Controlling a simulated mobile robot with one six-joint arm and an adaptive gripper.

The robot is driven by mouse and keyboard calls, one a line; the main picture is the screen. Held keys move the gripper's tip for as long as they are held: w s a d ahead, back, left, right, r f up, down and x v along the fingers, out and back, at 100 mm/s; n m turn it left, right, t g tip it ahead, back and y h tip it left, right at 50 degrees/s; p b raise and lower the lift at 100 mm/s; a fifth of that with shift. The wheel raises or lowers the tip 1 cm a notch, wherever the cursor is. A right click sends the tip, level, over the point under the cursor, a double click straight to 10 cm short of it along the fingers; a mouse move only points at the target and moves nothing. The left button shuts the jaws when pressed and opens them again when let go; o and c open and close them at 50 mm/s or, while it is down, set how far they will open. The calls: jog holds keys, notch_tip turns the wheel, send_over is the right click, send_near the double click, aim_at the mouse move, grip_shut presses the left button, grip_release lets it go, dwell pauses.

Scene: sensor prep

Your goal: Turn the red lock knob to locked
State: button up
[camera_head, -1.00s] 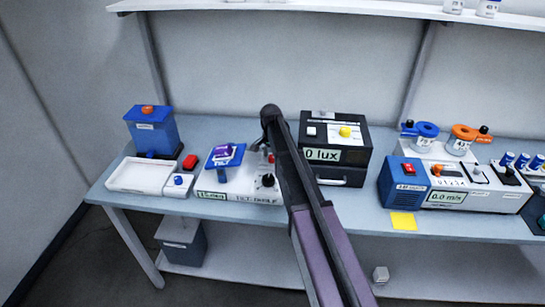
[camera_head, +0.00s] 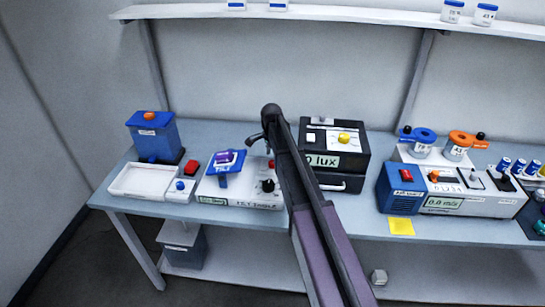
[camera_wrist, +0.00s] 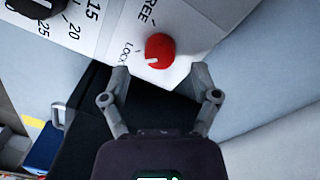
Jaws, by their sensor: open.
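The red lock knob (camera_wrist: 159,46) sits on the white top of the tilt angle box (camera_wrist: 190,22) in the wrist view. Its white mark points left, toward the partly visible printed word "LOCK"; "FREE", partly cut off, is printed above it. My gripper (camera_wrist: 159,76) is open, its fingertips on either side just short of the knob, with nothing between them. In the head view the tilt angle box (camera_head: 222,195) carries a blue tilting plate (camera_head: 228,172) with a purple item, and the red knob (camera_head: 271,163) shows beside my arm. My arm hides most of my gripper there.
A black dial knob (camera_wrist: 38,8) with a number scale is on the same box. The black lux meter box (camera_head: 350,165) stands right of my arm. A white tray (camera_head: 148,192) and blue container (camera_head: 155,138) are left; the air speed unit (camera_head: 402,190) is right.

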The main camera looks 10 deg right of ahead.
aim_at(272, 161)
jog(key=shift+r+p, duration=5.35)
jog(key=shift+r, duration=0.3)
jog(key=s+f+n+b, duration=0.4)
jog(key=s+n, duration=0.1)
jog(key=s, duration=0.5)
jog(key=s+f+n+b, duration=0.4)
jog(key=s+f+b, duration=0.1)
jog(key=s, duration=0.5)
jog(key=s+f+n+b, duration=0.5)
jog(key=s, duration=0.5)
jog(key=shift+s+d+n, duration=0.2)
jog(key=shift+d+n, duration=0.1)
jog(key=shift+d, duration=0.05)
jog(key=c, duration=0.3)
